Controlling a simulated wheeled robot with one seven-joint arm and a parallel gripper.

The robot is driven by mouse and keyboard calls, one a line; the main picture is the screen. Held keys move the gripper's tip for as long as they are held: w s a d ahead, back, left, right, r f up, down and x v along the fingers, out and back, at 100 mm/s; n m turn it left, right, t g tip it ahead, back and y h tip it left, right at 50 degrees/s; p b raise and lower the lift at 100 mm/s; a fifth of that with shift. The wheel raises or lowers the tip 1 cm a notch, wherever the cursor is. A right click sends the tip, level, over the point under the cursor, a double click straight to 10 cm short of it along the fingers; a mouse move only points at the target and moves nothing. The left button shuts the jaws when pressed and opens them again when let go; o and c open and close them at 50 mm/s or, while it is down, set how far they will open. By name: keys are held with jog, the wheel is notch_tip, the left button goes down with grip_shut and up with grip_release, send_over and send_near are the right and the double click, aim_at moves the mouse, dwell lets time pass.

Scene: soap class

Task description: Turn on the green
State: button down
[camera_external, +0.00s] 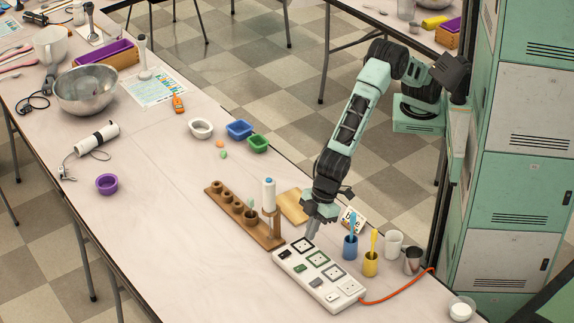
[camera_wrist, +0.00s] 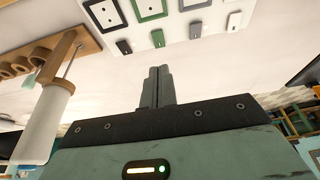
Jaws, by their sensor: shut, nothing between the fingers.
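A white power strip (camera_external: 322,293) lies on the table, with sockets framed in black, green, grey and white and a small matching switch beside each. The green switch (camera_external: 299,268) sits between the black switch (camera_external: 285,254) and the grey switch (camera_external: 315,282). In the wrist view the green switch (camera_wrist: 157,38) shows near the top, beside the green-framed socket (camera_wrist: 150,8). Whether it is on cannot be told. My gripper (camera_external: 311,236) is shut and empty, near the strip's black-socket end. In the wrist view my gripper's fingertips (camera_wrist: 156,70) appear just below the green switch, apart from it.
A wooden rack (camera_external: 240,212) with a white-and-blue tube (camera_external: 268,194) stands left of my gripper. A blue cup (camera_external: 350,247), a yellow cup (camera_external: 370,264), a white mug (camera_external: 393,244) and a metal cup (camera_external: 412,260) stand to the right. An orange cord (camera_external: 408,291) leaves the strip.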

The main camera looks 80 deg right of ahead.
aim_at(296, 269)
jog(key=v, duration=0.3)
jog(key=shift+s+d+r, duration=0.1)
jog(key=shift+r, duration=0.2)
jog(key=shift+w+a+r, duration=0.2)
jog(key=shift+w+a, duration=0.3)
jog(key=shift+a, duration=0.05)
jog(key=p+x, duration=0.2)
jog(key=x, duration=1.1)
jog(key=shift+s+d+f, duration=0.1)
jog(key=shift+d+f, duration=0.05)
jog(key=shift+f, duration=0.45)
